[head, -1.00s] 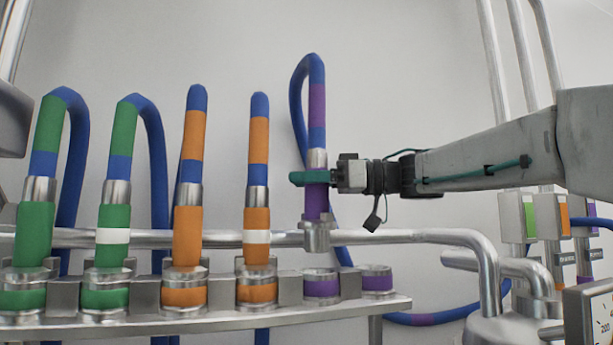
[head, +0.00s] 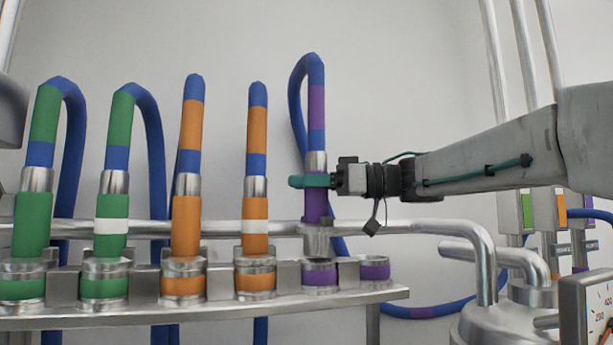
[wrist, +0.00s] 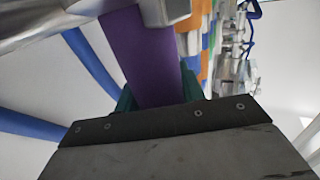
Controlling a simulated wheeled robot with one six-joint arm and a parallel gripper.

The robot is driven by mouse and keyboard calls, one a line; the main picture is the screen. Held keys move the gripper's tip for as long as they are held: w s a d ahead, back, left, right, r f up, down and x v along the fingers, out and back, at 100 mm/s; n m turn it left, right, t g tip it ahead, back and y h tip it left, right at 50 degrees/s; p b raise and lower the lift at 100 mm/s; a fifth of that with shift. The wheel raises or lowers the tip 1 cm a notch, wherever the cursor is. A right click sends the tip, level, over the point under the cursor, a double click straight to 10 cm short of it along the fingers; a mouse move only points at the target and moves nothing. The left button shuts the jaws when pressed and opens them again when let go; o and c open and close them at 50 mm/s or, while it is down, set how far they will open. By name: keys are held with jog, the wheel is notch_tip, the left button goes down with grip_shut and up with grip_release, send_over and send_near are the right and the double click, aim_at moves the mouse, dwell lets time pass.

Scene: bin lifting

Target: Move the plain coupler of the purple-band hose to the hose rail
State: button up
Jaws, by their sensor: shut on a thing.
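The purple-band hose (head: 316,98) is blue with a purple band and loops down into a purple coupler (head: 316,208) with a metal end; no white ring shows on it. My gripper (head: 312,181) is shut around the coupler from the right, its green fingers just below the upper metal collar. The coupler hangs upright over the left purple-ringed socket (head: 320,277) of the hose rail (head: 225,309). Its metal end is at or just above that socket; contact cannot be told. In the wrist view the purple coupler (wrist: 140,55) sits between the green fingers (wrist: 124,100).
Green couplers (head: 32,225) and orange couplers (head: 187,222) stand in the rail sockets to the left. Another purple-ringed socket (head: 374,272) at the right end is empty. A horizontal pipe (head: 400,226) runs behind. A gauge (head: 587,305) and metal vessel (head: 500,320) stand right.

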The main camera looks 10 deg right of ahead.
aim_at(307, 210)
jog(key=shift+f, duration=0.3)
jog(key=shift+f, duration=2.2)
dwell(0.9)
jog(key=o, duration=1.3)
jog(key=shift+c, duration=0.2)
jog(key=shift+v, duration=3.9)
